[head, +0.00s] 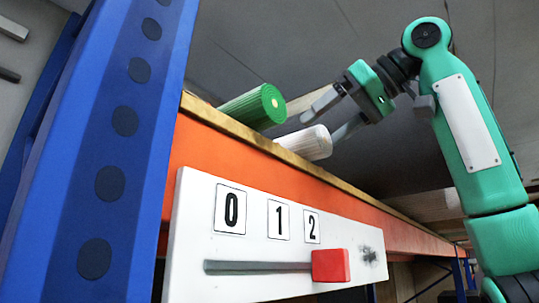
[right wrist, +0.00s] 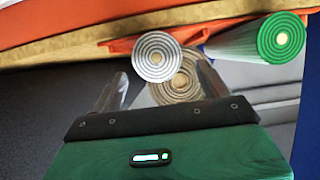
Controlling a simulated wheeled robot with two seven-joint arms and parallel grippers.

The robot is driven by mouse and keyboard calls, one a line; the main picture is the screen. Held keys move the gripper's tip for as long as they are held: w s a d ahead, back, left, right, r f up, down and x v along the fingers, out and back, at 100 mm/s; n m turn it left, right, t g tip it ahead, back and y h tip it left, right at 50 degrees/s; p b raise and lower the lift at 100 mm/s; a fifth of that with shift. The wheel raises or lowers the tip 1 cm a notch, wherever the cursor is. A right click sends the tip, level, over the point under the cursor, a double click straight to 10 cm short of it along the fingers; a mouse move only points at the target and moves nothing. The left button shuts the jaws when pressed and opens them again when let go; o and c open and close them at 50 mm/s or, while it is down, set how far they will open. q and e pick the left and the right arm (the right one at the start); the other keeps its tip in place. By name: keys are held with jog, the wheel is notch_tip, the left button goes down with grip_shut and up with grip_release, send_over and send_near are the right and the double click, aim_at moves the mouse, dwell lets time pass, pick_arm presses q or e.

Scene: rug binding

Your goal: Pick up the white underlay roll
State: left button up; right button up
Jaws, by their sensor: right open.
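The white underlay roll (head: 306,144) lies on the shelf near its front edge. In the right wrist view its round end, with grey rings (right wrist: 156,54), faces the camera between and just beyond the fingertips. My right gripper (head: 322,121) is open and empty at the roll, with one finger on each side of its end; I cannot tell whether either finger touches it. The left gripper is not in view.
A green roll (head: 255,106) lies to the left of the white one. A tan ringed roll (right wrist: 178,86) shows partly hidden behind the white roll and a finger. The orange beam (head: 230,160) carries a 0-1-2 panel (head: 240,268) with a red slider. A blue post (head: 112,150) stands left.

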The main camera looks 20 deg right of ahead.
aim_at(310, 160)
jog(key=shift+p+x, duration=0.65)
jog(key=shift+x, duration=0.15)
jog(key=shift+w+a+f+p, duration=0.1)
jog(key=shift+w+a+p, duration=0.05)
jog(key=shift+p, duration=0.2)
jog(key=x, duration=0.3)
jog(key=shift+w+d+f+p, duration=0.15)
jog(key=shift+d+p, duration=0.05)
jog(key=shift+p, duration=0.2)
jog(key=shift+w+a, duration=0.1)
jog(key=shift+s, duration=0.25)
jog(key=shift+c, duration=0.7)
jog(key=shift+s, duration=0.15)
jog(key=c, duration=1)
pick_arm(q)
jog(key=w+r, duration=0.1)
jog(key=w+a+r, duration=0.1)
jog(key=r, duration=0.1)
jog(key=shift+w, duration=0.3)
